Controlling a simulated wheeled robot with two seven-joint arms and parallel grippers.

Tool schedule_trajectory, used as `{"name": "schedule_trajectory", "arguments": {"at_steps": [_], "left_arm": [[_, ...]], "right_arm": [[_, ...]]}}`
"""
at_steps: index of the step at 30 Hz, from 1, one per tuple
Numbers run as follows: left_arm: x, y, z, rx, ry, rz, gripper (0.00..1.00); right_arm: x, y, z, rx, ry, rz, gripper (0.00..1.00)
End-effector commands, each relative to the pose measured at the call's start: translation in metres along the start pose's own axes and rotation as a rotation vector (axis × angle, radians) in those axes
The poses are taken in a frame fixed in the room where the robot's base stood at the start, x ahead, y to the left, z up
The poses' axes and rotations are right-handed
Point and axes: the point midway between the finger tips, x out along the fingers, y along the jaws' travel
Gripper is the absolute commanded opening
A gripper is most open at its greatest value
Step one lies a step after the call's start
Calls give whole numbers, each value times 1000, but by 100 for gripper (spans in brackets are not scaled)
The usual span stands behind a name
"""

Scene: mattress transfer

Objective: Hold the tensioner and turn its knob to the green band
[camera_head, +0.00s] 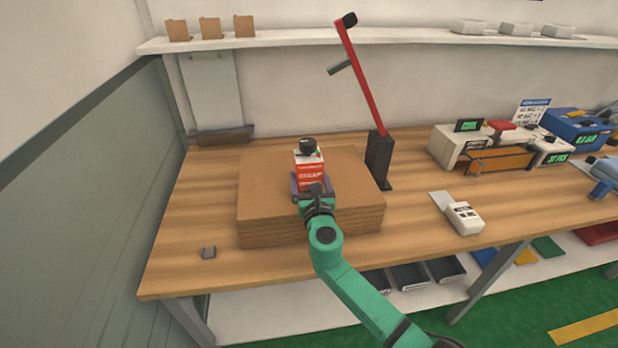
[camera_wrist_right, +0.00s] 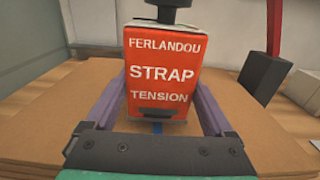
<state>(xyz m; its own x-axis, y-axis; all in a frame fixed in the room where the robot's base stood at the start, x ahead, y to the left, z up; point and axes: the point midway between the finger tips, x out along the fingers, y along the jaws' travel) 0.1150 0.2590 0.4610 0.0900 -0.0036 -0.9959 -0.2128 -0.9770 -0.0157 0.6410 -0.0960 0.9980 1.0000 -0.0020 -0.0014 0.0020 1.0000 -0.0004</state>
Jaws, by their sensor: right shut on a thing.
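The tensioner (camera_head: 311,176) is a red box with a pale top, standing upright on a stack of cardboard sheets (camera_head: 262,190). Its black knob (camera_head: 308,146) sits on top, and a small bit of green shows beside it; the pointer is too small to read. In the right wrist view the tensioner's red face (camera_wrist_right: 164,72) reads "FERLANDOU STRAP TENSION", and only the lower part of the knob (camera_wrist_right: 168,14) shows. My right gripper (camera_head: 311,183) is shut on the tensioner's sides, with one purple finger (camera_wrist_right: 112,100) on the left and another (camera_wrist_right: 206,105) on the right. My left gripper is not in view.
A black post with a red lever (camera_head: 361,85) stands just right of the stack. A white handheld device (camera_head: 464,218) and several machines lie further right. A shelf (camera_head: 330,36) runs above; the table's left front is mostly clear.

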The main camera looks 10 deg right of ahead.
Motion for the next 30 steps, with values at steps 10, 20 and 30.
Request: {"name": "schedule_trajectory", "arguments": {"at_steps": [10,20,30], "left_arm": [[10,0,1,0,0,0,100],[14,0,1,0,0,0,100],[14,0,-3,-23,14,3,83]], "right_arm": [[0,0,-8,1,-5,0,0],[0,0,-13,1,-5,0,0],[0,0,-16,1,-1,0,0]]}}
